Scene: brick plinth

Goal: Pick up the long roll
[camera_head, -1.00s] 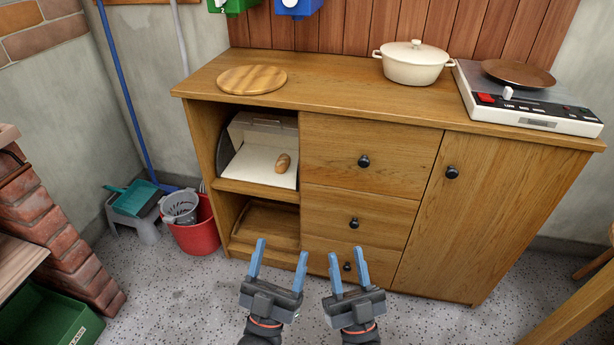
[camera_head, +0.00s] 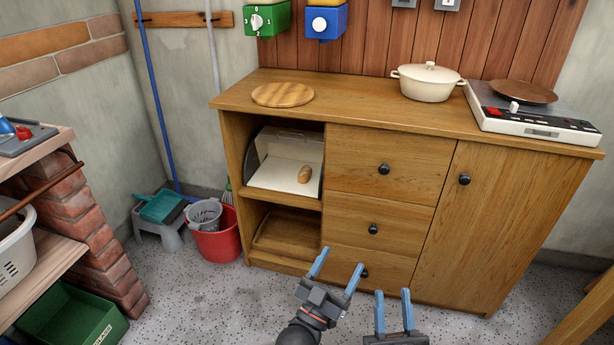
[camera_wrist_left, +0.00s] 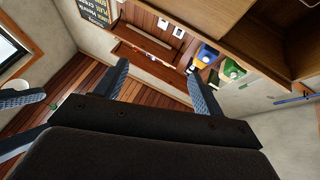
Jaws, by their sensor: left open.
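The long roll (camera_head: 305,174) is a small brown bread roll lying in the open bread bin (camera_head: 284,179), on the upper left shelf of the wooden cabinet. My left gripper (camera_head: 339,269) is open and empty, in front of the drawers, below and to the right of the roll and well apart from it. My right gripper (camera_head: 393,312) is open and empty at the bottom edge of the view. In the left wrist view, the left fingers (camera_wrist_left: 159,82) stand apart with nothing between them; the roll is not visible there.
The wooden cabinet (camera_head: 390,160) carries a round board (camera_head: 283,94), a white pot (camera_head: 427,82) and a hob (camera_head: 530,118) on top. A red bucket (camera_head: 216,241) and a grey stool (camera_head: 160,227) stand left of it. The speckled floor before the cabinet is clear.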

